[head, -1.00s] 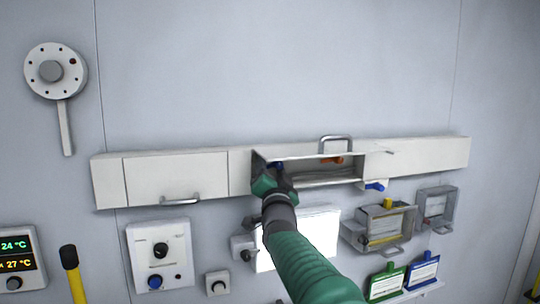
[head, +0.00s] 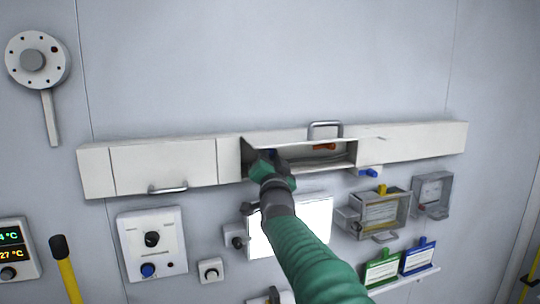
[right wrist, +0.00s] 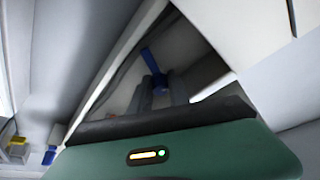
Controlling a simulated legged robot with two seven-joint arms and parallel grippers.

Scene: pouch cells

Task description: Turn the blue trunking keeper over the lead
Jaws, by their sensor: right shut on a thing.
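The blue trunking keeper (head: 270,152) is inside the open bay of the white wall trunking (head: 198,172), at the bay's left end, mostly hidden by my right gripper (head: 264,160). In the right wrist view the keeper (right wrist: 152,63) is a slim blue lever, tilted, with its lower end between the dark fingertips of my right gripper (right wrist: 161,92). That gripper is shut on it. Pale strands that look like the lead (head: 312,163) run along the bay floor. I cannot tell whether the keeper lies across them. My left gripper is not in view.
An orange keeper (head: 324,147) sits further right in the bay. The lifted cover's handle (head: 325,127) stands above it. A blue tab (head: 368,172) pokes out below the trunking. Clear boxes (head: 380,213), a control panel (head: 152,243) and a bright white panel (head: 300,228) are below.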

